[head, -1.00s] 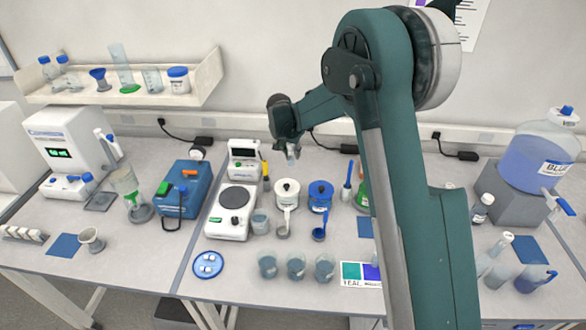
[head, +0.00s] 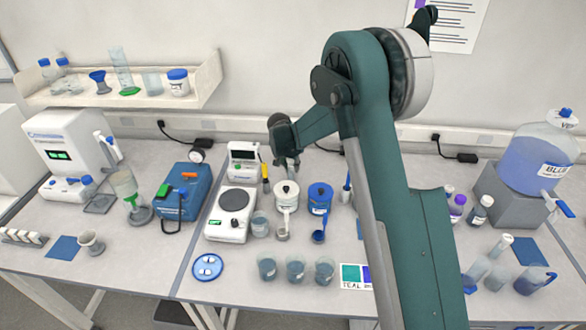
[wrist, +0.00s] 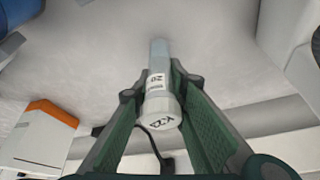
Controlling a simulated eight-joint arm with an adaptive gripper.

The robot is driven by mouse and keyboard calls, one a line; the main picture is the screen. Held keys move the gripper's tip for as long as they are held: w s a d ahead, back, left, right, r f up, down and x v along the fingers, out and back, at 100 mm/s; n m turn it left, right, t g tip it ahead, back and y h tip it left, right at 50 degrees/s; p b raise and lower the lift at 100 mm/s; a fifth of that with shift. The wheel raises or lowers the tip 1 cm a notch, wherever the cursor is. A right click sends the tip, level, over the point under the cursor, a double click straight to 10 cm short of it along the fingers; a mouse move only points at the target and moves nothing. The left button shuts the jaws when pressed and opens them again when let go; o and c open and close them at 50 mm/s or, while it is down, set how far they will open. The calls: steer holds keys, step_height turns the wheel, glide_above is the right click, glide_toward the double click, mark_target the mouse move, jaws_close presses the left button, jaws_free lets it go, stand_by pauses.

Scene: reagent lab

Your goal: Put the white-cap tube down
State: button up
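The white-cap tube (wrist: 157,90) shows in the wrist view, between the two fingers of my gripper (wrist: 160,92). Its white cap faces the camera and its clear, labelled body points away over a pale surface. The fingers press close on both sides of it. In the head view my gripper (head: 291,162) hangs above the back of the middle bench, just behind the white-lidded pot (head: 286,193). The tube is too small to make out clearly there.
A blue-lidded pot (head: 320,196), a balance (head: 232,212) and several beakers (head: 296,270) crowd the bench below. A blue round dish (head: 208,266) lies at the front left. A small rack (head: 24,238) and a blue mat (head: 63,248) are at far left.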

steer(key=shift+f, duration=0.35)
steer(key=shift+f, duration=0.1)
steer(key=o, duration=0.7)
steer(key=shift+c, duration=0.2)
steer(key=v, duration=1.2)
stand_by(0.5)
